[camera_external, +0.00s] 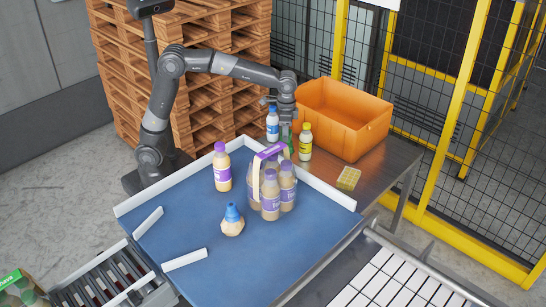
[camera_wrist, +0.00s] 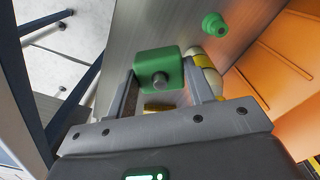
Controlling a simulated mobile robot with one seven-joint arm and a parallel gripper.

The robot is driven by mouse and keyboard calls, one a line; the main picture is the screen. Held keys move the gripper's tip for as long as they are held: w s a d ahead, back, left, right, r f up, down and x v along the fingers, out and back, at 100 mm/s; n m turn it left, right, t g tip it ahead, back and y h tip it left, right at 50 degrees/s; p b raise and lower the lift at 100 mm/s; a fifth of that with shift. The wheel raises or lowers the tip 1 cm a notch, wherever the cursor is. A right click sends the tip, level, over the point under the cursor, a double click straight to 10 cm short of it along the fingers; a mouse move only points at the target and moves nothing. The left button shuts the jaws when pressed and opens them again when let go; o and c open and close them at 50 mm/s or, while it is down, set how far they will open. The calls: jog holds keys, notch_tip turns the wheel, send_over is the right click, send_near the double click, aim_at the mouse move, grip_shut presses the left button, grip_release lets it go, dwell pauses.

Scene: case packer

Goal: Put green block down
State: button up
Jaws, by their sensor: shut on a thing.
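The green block (camera_wrist: 158,66) sits between the two fingers of my gripper (camera_wrist: 165,78) in the wrist view. It has a grey round stud on its near face. My gripper is shut on it. In the external view my gripper (camera_external: 285,122) points down near the back edge of the blue surface, close to the steel table. I cannot tell whether the block touches the table.
A blue-capped bottle (camera_external: 272,126) and a yellow-capped bottle (camera_external: 305,142) stand close beside my gripper. An orange crate (camera_external: 345,135) is to the right. A bottle pack (camera_external: 270,188) stands in front on the blue surface (camera_external: 190,230).

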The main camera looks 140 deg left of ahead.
dwell(0.5)
notch_tip(320, 180, up, 26)
jog(key=w+d+m, duration=0.2)
jog(key=w+d, duration=0.2)
jog(key=d, duration=0.8)
jog(key=w+d+m, duration=0.1)
jog(key=w+d, duration=0.2)
jog(key=d, duration=0.9)
jog(key=w+d+m, duration=0.2)
jog(key=w+d, duration=0.2)
jog(key=d, duration=0.8)
jog(key=s+d+m, duration=0.1)
jog(key=s+d, duration=0.2)
jog(key=d, duration=0.6)
jog(key=s+d+m, duration=0.1)
jog(key=s+d, duration=0.2)
jog(key=d, duration=0.6)
send_over(213, 208)
notch_tip(213, 208, down, 18)
jog(key=shift+f, duration=2.1)
